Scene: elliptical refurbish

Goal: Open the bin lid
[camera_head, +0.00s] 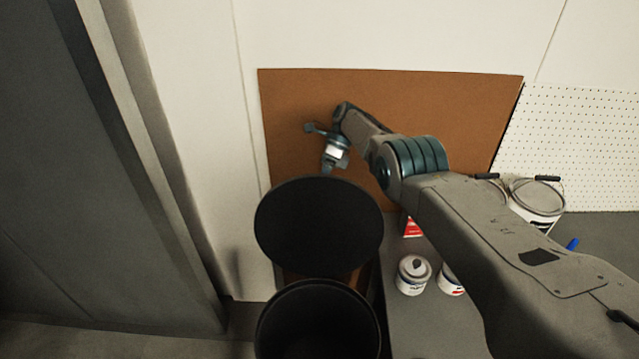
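The black bin (263,338) stands at the bottom centre, its round rim facing up and its inside dark. Its round black lid (318,225) is raised above and behind the rim, with a gap between them where brown shows. My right arm reaches in from the right. My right gripper (328,171) is small in the view, just beyond the lid's far edge and pointing down towards it. I cannot tell whether it touches the lid or whether its fingers are open or shut. My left gripper is not in view.
A brown board (295,120) leans on the white wall behind the bin. A grey panel (90,200) stands at the left.

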